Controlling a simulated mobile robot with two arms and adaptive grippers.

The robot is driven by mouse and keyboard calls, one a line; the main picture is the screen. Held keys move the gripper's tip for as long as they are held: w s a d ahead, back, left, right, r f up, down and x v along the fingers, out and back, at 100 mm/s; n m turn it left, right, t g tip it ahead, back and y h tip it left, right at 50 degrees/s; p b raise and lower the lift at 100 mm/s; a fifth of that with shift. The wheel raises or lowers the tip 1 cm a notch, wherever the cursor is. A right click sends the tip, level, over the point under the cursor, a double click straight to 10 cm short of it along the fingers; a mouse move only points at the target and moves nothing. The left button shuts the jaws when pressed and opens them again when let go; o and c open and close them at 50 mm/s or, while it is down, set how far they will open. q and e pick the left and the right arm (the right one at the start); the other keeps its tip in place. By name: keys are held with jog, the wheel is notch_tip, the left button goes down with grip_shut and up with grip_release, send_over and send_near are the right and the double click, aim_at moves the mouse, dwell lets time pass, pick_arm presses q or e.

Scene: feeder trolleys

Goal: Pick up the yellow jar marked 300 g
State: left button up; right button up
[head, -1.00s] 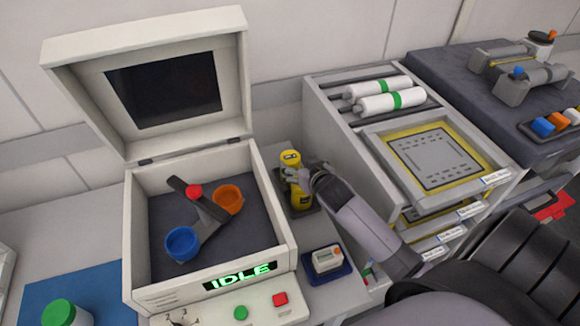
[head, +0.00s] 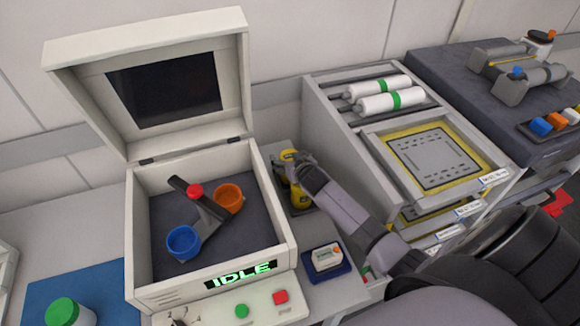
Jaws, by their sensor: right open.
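The yellow jar (head: 299,193) stands upright on a dark pad (head: 303,208) between the open-lidded machine and the drawer cabinet. My right gripper (head: 288,164) is open and sits at the jar's upper part, covering much of its top and label. I cannot tell whether the fingers touch the jar. The jar's marking cannot be read here. My left gripper is not clearly in view.
The machine (head: 285,208) with raised lid, showing IDLE, stands close left of the jar. The drawer cabinet (head: 340,140) rises close right. A small white item on a blue pad (head: 332,275) lies in front. A green-lidded jar (head: 68,312) is at lower left.

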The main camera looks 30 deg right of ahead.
jog(key=c, duration=1.6)
